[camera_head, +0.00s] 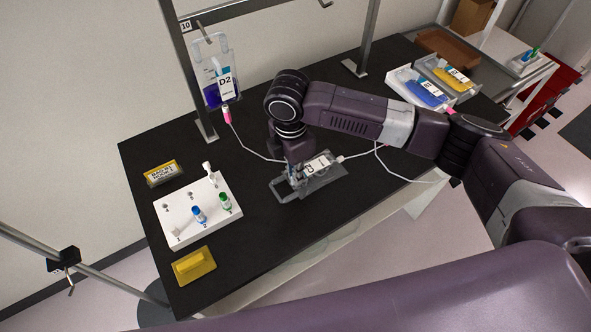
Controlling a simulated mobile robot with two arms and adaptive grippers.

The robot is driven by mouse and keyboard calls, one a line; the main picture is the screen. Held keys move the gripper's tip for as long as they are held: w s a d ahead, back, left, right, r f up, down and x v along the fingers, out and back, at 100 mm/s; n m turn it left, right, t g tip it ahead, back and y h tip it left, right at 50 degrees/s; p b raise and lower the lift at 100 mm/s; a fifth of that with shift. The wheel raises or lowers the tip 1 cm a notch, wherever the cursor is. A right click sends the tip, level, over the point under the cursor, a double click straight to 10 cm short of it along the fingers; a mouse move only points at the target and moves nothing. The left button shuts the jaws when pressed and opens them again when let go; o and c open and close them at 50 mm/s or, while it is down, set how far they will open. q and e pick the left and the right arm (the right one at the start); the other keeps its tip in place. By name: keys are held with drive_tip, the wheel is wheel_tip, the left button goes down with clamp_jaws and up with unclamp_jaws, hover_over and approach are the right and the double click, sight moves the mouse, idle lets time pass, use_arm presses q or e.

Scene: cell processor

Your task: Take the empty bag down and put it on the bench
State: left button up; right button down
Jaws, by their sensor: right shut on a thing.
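A clear, flat bag (322,184) with a white label lies at or just above the black bench (262,215), near its front edge; I cannot tell whether it fully rests there. My right gripper (295,180) points down and is shut on this bag at its left part. White tubing runs from the bag's right end. Another bag, labelled D2 (225,86), hangs from the metal stand (180,55) with purple liquid in it and a pink connector (227,116) below. My left gripper is out of view.
A white rack (180,222) with blue-capped and green-capped vials stands at the bench's left. A yellow block (194,266) and a yellow-black sign (163,173) are near it. White trays with blue (425,90) and yellow (452,76) bags and a brown tray (447,46) stand at the right.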

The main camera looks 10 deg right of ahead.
drive_tip(key=shift+f, duration=0.15)
drive_tip(key=c, duration=2)
unclamp_jaws()
drive_tip(key=shift+c, duration=0.2)
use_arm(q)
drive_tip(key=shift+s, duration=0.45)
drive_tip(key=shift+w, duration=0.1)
use_arm(e)
wheel_tip(320, 180, up, 12)
drive_tip(key=shift+a, duration=0.35)
drive_tip(key=shift+s, duration=0.15)
